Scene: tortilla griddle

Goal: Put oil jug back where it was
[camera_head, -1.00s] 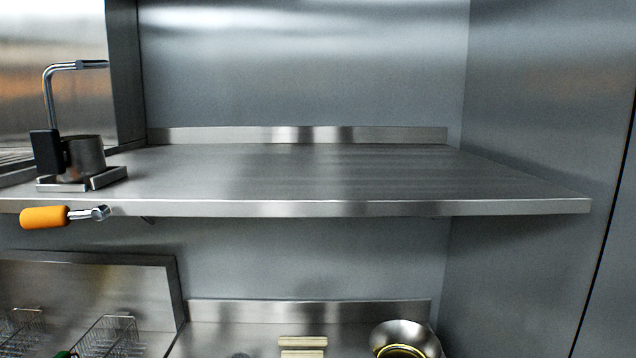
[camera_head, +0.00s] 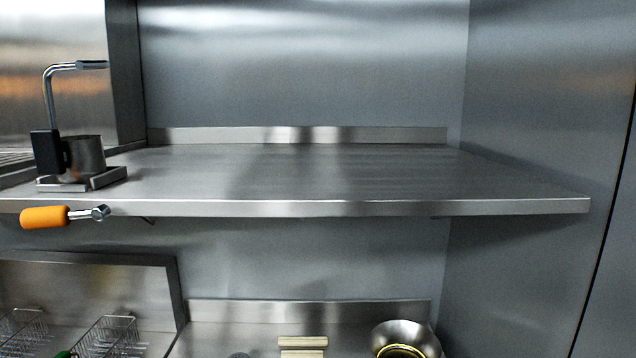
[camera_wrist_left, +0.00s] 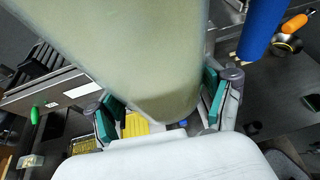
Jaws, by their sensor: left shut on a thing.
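The oil jug appears to be the large, pale yellowish, cloudy container (camera_wrist_left: 135,55) that fills the upper middle of the left wrist view. My left gripper (camera_wrist_left: 162,106) is shut around it, with a teal-padded finger on each side near its lower end in the picture. The top of the container is cut off by the frame. Neither gripper nor the jug shows in the head view. My right gripper is not in view.
In the head view a steel shelf (camera_head: 330,180) is largely bare. A metal pot (camera_head: 87,153) stands at its left end, above an orange handle (camera_head: 45,217). Wire baskets (camera_head: 108,336) and a metal bowl (camera_head: 405,335) are below. A blue object (camera_wrist_left: 262,28) is near the jug.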

